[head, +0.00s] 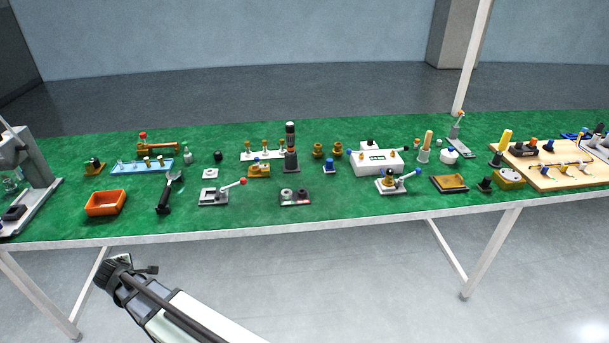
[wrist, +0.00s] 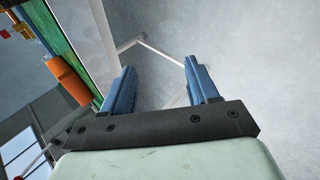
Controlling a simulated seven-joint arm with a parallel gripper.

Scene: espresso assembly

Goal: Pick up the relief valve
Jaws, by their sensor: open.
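I cannot tell for certain which of the small parts on the green table (head: 330,215) is the relief valve. Small brass parts include a pair of fittings (head: 318,151), a brass piece on a dark base (head: 95,166) and a brass block (head: 259,170). My gripper (wrist: 160,82) is open and empty, its two blue fingers apart. In the head view my gripper (head: 127,272) is at lower left, in front of the table's front edge and away from the parts. The wrist view shows mostly floor between the fingers.
An orange tray (head: 105,204) lies near the front left, also in the wrist view (wrist: 68,80). A grey machine (head: 35,165) stands at the far left. A black-handled tool (head: 164,196), lever fixtures (head: 215,195) and a wooden board (head: 560,175) crowd the table. The front strip has some free room.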

